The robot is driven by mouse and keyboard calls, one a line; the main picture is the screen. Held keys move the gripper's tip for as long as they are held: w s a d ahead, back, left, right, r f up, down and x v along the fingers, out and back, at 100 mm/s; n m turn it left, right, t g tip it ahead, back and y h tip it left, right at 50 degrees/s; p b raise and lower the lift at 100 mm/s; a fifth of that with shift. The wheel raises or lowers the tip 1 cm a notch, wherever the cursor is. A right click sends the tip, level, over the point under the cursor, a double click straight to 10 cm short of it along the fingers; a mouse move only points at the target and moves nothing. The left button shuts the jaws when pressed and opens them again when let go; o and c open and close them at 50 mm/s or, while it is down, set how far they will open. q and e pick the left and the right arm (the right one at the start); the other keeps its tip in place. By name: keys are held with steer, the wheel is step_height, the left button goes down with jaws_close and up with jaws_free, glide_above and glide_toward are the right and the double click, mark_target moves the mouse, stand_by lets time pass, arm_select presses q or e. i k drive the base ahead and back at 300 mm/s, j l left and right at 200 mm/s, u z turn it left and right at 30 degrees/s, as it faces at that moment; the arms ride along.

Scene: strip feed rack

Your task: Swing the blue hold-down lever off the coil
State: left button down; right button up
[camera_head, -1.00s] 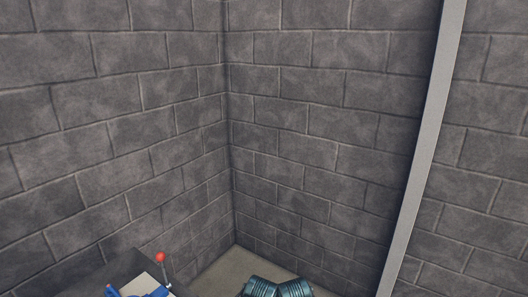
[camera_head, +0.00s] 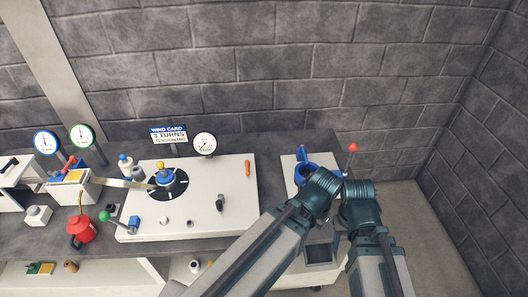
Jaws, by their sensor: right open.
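A dark round coil plate with white marks (camera_head: 180,187) lies on a white machine bed (camera_head: 225,212). A blue and yellow hub piece (camera_head: 163,175) stands over its middle. A pale strip (camera_head: 122,183) runs to it from the left. A blue block (camera_head: 134,222) with a green-knobbed lever is at the bed's front left. I cannot tell for sure which blue part is the hold-down lever. My right gripper is open, well away from the coil; its fingertips are hard to make out. My arm links cover the bench's right end. I cannot make out my left gripper.
A white plate with a blue fixture (camera_head: 303,172) and a red-knobbed lever (camera_head: 352,148) stands at right. A dial gauge (camera_head: 204,144) and a wind card (camera_head: 168,134) stand behind the bed. A red can (camera_head: 81,231) is at left. A brick wall closes the back.

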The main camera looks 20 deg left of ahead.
mark_target(301, 150)
steer(key=u, duration=0.35)
steer(key=i+l, duration=0.3)
steer(key=l, duration=0.2)
steer(key=i+l+u, duration=0.15)
steer(key=l+u, duration=0.2)
steer(key=u, duration=1.25)
